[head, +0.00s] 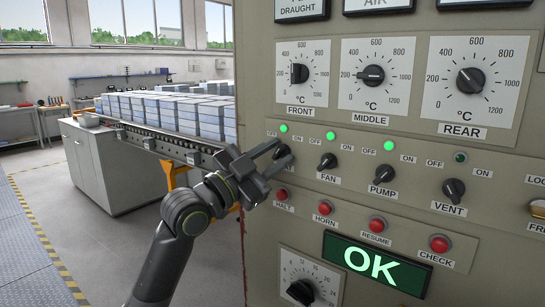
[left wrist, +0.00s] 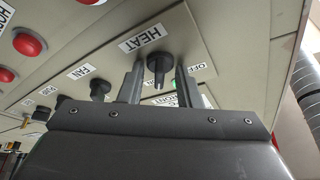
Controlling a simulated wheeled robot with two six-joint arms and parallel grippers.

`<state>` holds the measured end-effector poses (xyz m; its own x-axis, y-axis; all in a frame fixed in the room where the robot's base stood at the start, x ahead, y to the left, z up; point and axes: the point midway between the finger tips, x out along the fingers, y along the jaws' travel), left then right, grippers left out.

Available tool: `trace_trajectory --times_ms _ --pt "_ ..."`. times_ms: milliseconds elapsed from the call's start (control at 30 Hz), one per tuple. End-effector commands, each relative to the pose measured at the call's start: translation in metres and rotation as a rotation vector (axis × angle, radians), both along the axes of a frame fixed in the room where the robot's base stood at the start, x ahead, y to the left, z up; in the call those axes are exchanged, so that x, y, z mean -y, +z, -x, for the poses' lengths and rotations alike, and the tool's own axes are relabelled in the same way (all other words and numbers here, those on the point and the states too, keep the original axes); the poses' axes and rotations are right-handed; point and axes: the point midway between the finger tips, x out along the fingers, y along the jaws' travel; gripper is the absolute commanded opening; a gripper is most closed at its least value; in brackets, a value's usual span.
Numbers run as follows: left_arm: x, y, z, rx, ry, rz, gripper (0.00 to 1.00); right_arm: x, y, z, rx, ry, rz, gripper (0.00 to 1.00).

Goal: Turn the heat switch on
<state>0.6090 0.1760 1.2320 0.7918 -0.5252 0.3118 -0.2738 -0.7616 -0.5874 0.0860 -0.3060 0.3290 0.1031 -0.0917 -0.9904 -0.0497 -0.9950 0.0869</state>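The heat switch (head: 283,152) is the leftmost black knob in the row on the grey furnace panel, partly hidden by my gripper. In the left wrist view the knob (left wrist: 158,66) sits below the upside-down HEAT label (left wrist: 142,38). My left gripper (head: 285,150) is at the panel with its fingers apart, one on each side of the knob. In the left wrist view there is a gap between each finger and the knob. The lamp (head: 283,128) above the heat switch glows green. My right gripper is not in view.
To the right are the fan knob (head: 328,161), pump knob (head: 382,174) and vent knob (head: 454,190). The vent lamp (head: 460,157) is dark. Red buttons, including HALT (head: 282,194), lie just below. A conveyor with pale blocks (head: 172,112) stands left of the panel.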

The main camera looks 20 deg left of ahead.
Motion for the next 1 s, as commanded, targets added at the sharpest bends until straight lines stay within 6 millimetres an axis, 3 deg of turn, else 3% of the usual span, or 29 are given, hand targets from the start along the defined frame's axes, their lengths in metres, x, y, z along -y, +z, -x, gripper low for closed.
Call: trace_trajectory --times_ms 267,700,1000 --pt "-0.008 -0.006 0.011 -0.001 0.002 -0.002 0.31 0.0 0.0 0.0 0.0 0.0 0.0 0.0" --pt "-0.046 -0.028 0.068 -0.005 0.001 -0.006 0.31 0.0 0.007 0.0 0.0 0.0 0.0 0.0" --pt "-0.066 -0.037 0.097 -0.006 0.004 -0.003 0.31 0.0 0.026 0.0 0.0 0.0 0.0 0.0"
